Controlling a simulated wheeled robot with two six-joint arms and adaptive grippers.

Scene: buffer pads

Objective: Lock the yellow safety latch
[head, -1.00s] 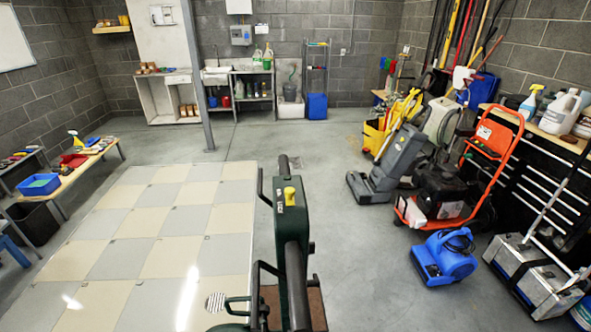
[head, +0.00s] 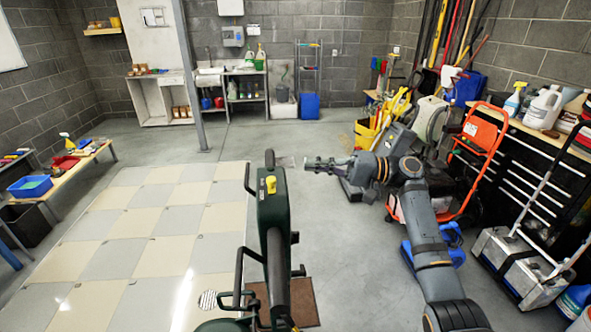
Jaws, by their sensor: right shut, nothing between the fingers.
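The yellow safety latch (head: 271,185) is a small knob on top of the dark green machine handle (head: 274,211), in the middle of the head view. My right gripper (head: 308,164) reaches in from the right and points left. Its fingertips are shut and empty, a short way to the right of the handle's upper end and apart from the latch in the picture. How far the gripper is above or behind the handle is hard to tell. My left gripper is not in view.
A checkered tile floor (head: 141,240) lies left of the machine. A low bench with a blue tub (head: 30,187) stands at far left. An orange machine (head: 484,140), a blue blower (head: 450,234) and a grey case (head: 515,262) stand right. Bare concrete lies between.

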